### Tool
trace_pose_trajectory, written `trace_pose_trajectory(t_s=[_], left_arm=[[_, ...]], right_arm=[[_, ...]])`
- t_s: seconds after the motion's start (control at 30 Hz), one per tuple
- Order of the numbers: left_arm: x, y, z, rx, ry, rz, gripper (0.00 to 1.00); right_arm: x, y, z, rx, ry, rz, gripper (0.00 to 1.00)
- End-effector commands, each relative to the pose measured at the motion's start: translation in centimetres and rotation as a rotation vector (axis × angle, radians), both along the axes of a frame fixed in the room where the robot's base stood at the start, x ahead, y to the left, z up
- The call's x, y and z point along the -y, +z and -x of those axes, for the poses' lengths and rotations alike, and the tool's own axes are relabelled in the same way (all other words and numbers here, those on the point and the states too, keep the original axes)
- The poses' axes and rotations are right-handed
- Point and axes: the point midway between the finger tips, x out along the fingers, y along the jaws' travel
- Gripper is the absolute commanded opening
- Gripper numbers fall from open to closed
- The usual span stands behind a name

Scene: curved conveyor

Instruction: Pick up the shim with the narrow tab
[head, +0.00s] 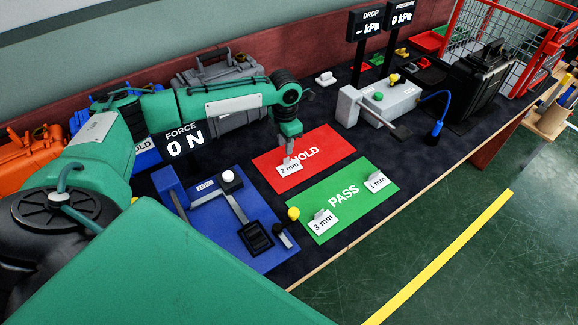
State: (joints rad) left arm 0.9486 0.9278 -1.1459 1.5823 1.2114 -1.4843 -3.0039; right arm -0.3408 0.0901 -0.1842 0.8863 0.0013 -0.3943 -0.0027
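Three white labelled shims stand in the head view. The 2 mm shim (289,169) is on the red HOLD mat (322,150). The 3 mm shim (322,224) and the 1 mm shim (376,182) are on the green PASS mat (343,214). Tab widths are too small to compare. My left gripper (289,156) points down at the top of the 2 mm shim, overlapping its upper part. I cannot tell whether its fingers are open or closed on it. My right gripper is not in view.
A blue fixture (210,222) with a white knob is left of the mats. A force display (184,142) reads 0 N. A grey device (385,103) and a black case (482,80) stand at the back right. The table's front edge borders the green floor.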

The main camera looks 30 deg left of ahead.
Motion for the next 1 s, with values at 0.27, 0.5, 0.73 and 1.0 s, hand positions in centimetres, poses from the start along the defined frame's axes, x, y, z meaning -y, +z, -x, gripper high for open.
trace_pose_trajectory(t_s=[0.27, 0.5, 0.73, 1.0], left_arm=[[0.5, -3.7, 0.3, -0.002, 0.0, 0.0, 0.29], [0.5, -5.2, 0.3, 0.0, 0.0, 0.0, 0.29], [0.5, -5.1, 0.3, 0.0, 0.0, 0.0, 0.11], [0.5, -5.1, 0.3, 0.0, 0.0, 0.0, 0.0]], right_arm=[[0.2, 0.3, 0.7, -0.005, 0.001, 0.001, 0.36], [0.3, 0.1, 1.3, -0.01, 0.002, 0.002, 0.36], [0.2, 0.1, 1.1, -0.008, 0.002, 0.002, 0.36], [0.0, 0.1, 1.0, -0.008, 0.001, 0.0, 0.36]])
